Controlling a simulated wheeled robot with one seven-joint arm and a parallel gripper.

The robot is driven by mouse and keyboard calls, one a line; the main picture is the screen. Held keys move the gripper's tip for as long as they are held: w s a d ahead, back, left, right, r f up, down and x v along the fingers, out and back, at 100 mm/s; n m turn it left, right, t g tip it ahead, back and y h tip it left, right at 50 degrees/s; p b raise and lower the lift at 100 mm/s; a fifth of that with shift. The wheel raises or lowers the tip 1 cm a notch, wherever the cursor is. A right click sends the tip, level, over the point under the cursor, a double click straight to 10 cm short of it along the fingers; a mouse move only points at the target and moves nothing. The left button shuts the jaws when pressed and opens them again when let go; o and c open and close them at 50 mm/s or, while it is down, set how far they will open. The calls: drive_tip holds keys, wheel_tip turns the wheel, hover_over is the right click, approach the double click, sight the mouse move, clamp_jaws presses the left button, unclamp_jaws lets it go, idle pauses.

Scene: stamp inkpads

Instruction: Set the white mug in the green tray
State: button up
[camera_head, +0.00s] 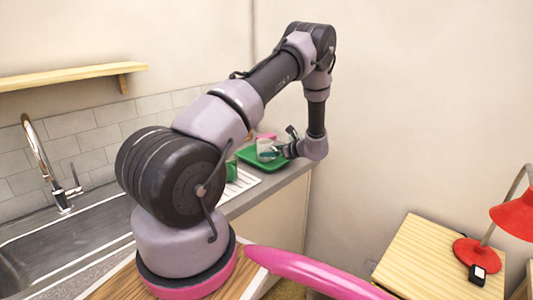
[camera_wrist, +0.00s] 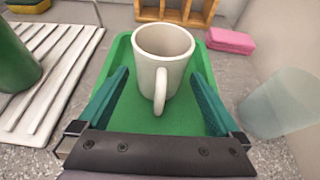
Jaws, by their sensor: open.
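The white mug (camera_wrist: 160,62) stands upright on the green tray (camera_wrist: 122,48) in the wrist view, with its handle towards me. My gripper (camera_wrist: 163,82) is open, its two teal fingers on either side of the mug's near side and handle, with gaps showing between them and the mug. In the head view the green tray (camera_head: 251,159) lies at the far end of the counter. My gripper (camera_head: 275,153) is over it there, and the pale mug is small and partly hidden by it.
A white ribbed drainboard (camera_wrist: 52,70) with a green cup (camera_wrist: 14,62) is left of the tray. A translucent cup (camera_wrist: 280,103) stands close on the right. A pink block (camera_wrist: 230,40) and a wooden rack (camera_wrist: 176,12) are behind. The sink (camera_head: 75,245) is at left.

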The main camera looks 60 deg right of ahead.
drive_tip(key=v, duration=0.8)
drive_tip(key=w+a+r+n+g+y, duration=0.1)
drive_tip(key=w+a+r+n+y, duration=0.35)
drive_tip(key=w, duration=0.45)
drive_tip(key=w+a+r+n+g+y, duration=0.1)
drive_tip(key=w+a+r+n, duration=0.35)
drive_tip(key=w+r, duration=0.4)
drive_tip(key=w+a+r+n+g+y, duration=0.1)
drive_tip(key=w+a+r+n+g, duration=0.1)
drive_tip(key=w+a+r+n, duration=0.5)
drive_tip(key=w+a+r+g+y, duration=0.1)
drive_tip(key=w+a+r, duration=0.35)
drive_tip(key=a, duration=0.75)
drive_tip(key=a+r+n+g, duration=0.1)
drive_tip(key=a+r+n, duration=0.2)
drive_tip(key=a, duration=0.4)
drive_tip(key=a+r+n+g+h, duration=0.1)
drive_tip(key=a+r+n, duration=0.2)
drive_tip(key=a, duration=0.4)
drive_tip(key=a+r+n+g, duration=0.1)
drive_tip(key=a+r+n, duration=0.15)
drive_tip(key=a, duration=0.45)
drive_tip(key=s+a+r+n+t+h, duration=0.1)
drive_tip(key=s+a+r+n, duration=0.3)
drive_tip(key=s+a+n, duration=0.6)
drive_tip(key=s+a+t, duration=0.1)
drive_tip(key=s+a, duration=0.1)
drive_tip(key=a, duration=0.3)
drive_tip(key=shift+a+r, duration=0.2)
